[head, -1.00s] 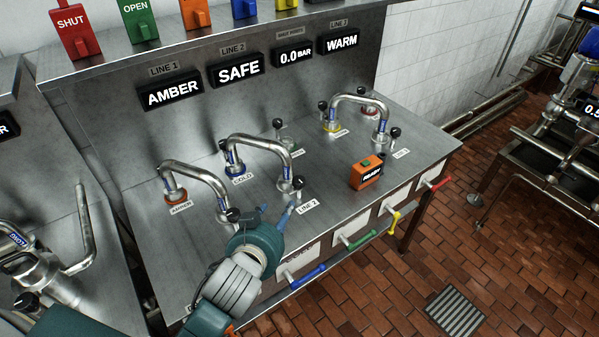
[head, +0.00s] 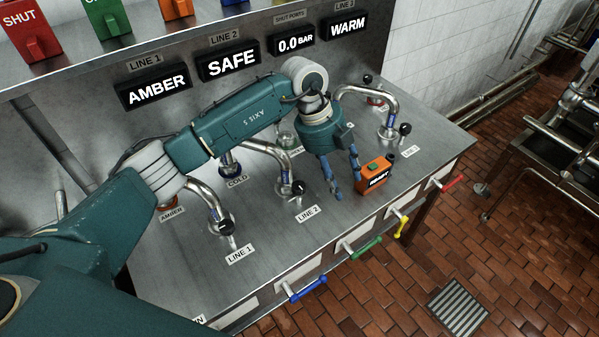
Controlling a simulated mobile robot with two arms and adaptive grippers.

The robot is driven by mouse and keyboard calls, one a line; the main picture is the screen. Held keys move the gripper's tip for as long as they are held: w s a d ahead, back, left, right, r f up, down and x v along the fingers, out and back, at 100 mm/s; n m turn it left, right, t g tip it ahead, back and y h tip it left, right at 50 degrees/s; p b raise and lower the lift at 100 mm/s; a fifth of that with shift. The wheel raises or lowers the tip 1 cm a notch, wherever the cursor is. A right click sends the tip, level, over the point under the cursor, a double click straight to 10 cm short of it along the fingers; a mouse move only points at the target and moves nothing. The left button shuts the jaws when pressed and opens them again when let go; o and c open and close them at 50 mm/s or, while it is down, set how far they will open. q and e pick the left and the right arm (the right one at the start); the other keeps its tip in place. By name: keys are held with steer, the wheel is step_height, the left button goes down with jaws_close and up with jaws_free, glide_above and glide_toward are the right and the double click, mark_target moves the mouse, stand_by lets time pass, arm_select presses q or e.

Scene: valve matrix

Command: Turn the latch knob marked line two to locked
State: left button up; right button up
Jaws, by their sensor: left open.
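The LINE 2 latch knob (head: 298,188) is a small black ball at the front end of the middle bent pipe, just behind the LINE 2 label (head: 308,214). The LINE 2 display (head: 228,64) on the back panel reads SAFE. My left gripper (head: 342,176) points down over the counter, to the right of that knob and apart from it. Its two blue fingers are spread with nothing seen between them. The right finger is close to the orange box (head: 374,174); I cannot tell whether they touch. My left arm hides part of the middle pipe. My right gripper is not in view.
The LINE 1 knob (head: 226,227) stands to the left and the LINE 3 knob (head: 405,129) to the right, each on a bent pipe. Coloured handles, such as the blue one (head: 308,289), stick out along the front edge.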

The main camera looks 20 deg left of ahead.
mark_target(299, 186)
arm_select(q)
steer(key=w+a+r+n+y, duration=0.2)
steer(key=w+a+y, duration=0.15)
steer(key=a, duration=0.75)
steer(key=shift+y, duration=0.25)
steer(key=f+p, duration=0.1)
steer(key=f, duration=0.2)
steer(key=f+p, duration=0.1)
steer(key=f, duration=0.2)
steer(key=s+f+p, duration=0.1)
steer(key=f+p, duration=0.1)
steer(key=f, duration=0.2)
steer(key=shift+s+d, duration=0.1)
steer(key=shift+f, duration=0.45)
arm_select(e)
steer(key=r, duration=0.4)
steer(key=shift+w+a, duration=0.1)
steer(key=shift+w, duration=0.2)
arm_select(q)
steer(key=shift+c, duration=0.3)
